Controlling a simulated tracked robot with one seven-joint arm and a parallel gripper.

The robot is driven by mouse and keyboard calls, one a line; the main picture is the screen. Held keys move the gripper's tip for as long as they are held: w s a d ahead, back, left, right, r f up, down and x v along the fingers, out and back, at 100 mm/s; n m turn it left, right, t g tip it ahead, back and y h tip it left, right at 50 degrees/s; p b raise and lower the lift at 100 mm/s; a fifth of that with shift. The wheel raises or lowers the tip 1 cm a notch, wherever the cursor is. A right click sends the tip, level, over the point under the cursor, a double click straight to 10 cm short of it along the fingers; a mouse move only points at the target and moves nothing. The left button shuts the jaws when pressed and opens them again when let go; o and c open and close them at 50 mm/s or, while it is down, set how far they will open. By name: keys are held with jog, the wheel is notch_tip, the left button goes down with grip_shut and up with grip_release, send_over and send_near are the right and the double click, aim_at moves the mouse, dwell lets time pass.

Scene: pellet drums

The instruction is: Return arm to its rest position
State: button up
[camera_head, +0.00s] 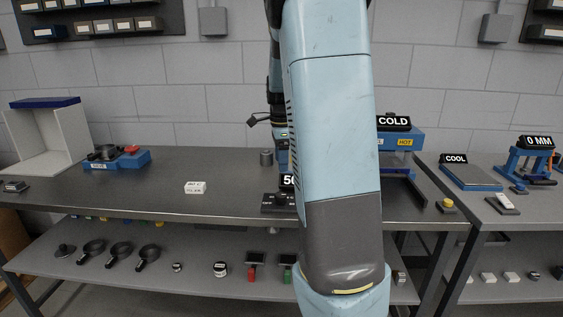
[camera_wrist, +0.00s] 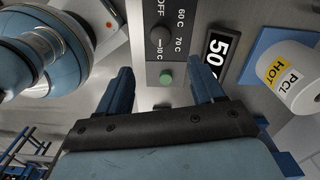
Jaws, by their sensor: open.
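My gripper (camera_wrist: 164,84) shows in the wrist view with its two dark blue fingers apart and nothing between them. In the head view my light blue arm stands upright across the middle of the picture and hides part of the bench. A dark part beside the arm is too small to read clearly there. The black display (camera_wrist: 216,55) reads 50, and its edge also shows beside my arm in the head view (camera_head: 288,181).
A white drum (camera_wrist: 291,77) marked PCL HOT lies right of the display in the wrist view. The dark bench (camera_head: 150,190) holds a small white box (camera_head: 195,187) and a blue stand with a pan (camera_head: 115,158). A COLD sign (camera_head: 394,122) stands right of my arm. The bench's left half is largely clear.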

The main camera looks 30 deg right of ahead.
dwell(0.3)
jog(key=s+a+r+n+t, duration=0.2)
jog(key=s+a+r+n, duration=0.2)
jog(key=s+a+n, duration=0.5)
jog(key=s+a+r+n+t, duration=0.3)
jog(key=s+a+r+n, duration=0.2)
jog(key=s+a+n, duration=0.4)
jog(key=s+n, duration=0.4)
jog(key=s, duration=0.3)
jog(key=shift+s+r+t, duration=0.15)
jog(key=shift+s+t, duration=0.15)
